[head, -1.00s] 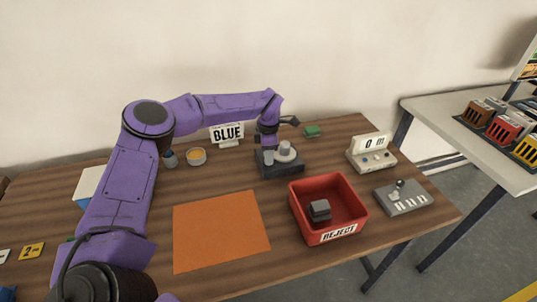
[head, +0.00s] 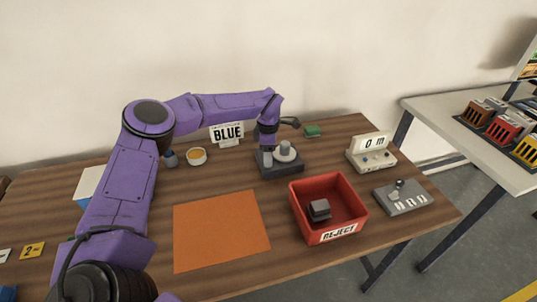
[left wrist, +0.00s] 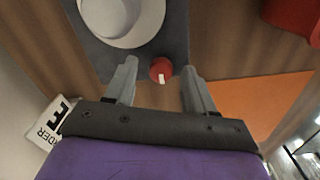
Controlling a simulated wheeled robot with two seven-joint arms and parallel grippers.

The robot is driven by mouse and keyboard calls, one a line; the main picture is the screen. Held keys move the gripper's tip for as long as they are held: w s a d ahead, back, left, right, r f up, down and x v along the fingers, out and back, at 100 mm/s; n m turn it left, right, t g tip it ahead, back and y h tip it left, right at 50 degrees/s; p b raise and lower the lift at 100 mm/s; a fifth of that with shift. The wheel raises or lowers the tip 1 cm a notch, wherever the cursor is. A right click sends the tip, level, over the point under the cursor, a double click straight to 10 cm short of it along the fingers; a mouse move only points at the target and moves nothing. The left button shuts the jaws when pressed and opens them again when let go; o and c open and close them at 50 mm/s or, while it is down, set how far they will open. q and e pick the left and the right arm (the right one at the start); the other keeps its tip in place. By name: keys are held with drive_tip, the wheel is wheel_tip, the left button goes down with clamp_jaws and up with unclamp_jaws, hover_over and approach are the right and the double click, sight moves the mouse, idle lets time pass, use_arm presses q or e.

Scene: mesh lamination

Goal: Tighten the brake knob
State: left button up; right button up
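The brake knob is the small red knob with a white mark (left wrist: 162,70) in the left wrist view, at the edge of the dark device base. It sits between the fingertips of my left gripper (left wrist: 158,67), with a gap on both sides. The gripper is open and holds nothing. In the head view my left gripper (head: 267,148) points down over the left part of the dark device (head: 283,172), and the knob is hidden there. A pale round disc with a hub (head: 286,153) stands on the device, beside the gripper. My right gripper is not in view.
A red REJECT bin (head: 298,208) with a dark block inside stands in front of the device. An orange sheet (head: 220,230) lies to the left. A BLUE sign (head: 227,133) stands behind. A meter box (head: 368,160) and a switch panel (head: 414,207) stand to the right.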

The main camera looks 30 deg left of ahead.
use_arm(q)
drive_tip(key=shift+r, duration=0.4)
wheel_tip(320, 180, up, 10)
drive_tip(key=b, duration=0.2)
drive_tip(key=shift+f, duration=0.15)
